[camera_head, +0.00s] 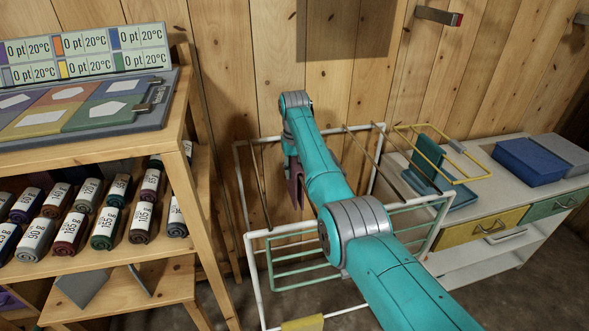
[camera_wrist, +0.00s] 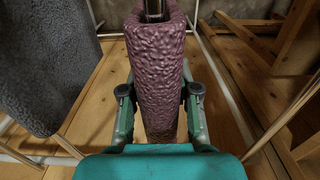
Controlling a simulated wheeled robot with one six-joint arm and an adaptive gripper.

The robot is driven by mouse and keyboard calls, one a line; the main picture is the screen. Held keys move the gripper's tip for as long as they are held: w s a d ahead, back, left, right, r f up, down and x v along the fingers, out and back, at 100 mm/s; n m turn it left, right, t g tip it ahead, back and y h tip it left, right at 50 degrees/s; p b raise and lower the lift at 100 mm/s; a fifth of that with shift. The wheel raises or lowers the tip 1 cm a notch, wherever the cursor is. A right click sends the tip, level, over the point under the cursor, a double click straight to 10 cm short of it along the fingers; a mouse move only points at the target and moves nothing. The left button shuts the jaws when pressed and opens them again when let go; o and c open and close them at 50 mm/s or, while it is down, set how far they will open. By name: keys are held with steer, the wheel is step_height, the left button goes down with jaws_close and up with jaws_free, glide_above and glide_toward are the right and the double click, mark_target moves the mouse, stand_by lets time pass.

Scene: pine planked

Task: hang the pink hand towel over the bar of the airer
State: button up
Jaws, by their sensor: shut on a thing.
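The pink hand towel looks dusky mauve and hangs folded in my gripper (camera_wrist: 159,92). In the wrist view the towel (camera_wrist: 160,60) stands as a thick, bumpy strip between the two fingers, which are shut on it. A dark metal rod end shows at its top edge; I cannot tell whether the towel rests on it. In the head view the towel (camera_head: 295,183) hangs beside my wrist, over the left part of the airer (camera_head: 283,229). The airer has a white frame, thin brown bars and green lower rails. My arm hides its middle.
A grey cloth (camera_wrist: 40,60) hangs at the left in the wrist view. A wooden shelf (camera_head: 110,170) with several rolled towels stands left. A white cabinet (camera_head: 480,235) with a blue box (camera_head: 528,158) and a yellow wire rack (camera_head: 440,150) stands right. A plank wall is behind.

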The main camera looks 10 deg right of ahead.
stand_by(0.4)
steer(key=o, duration=1.5)
steer(key=shift+r, duration=4.5)
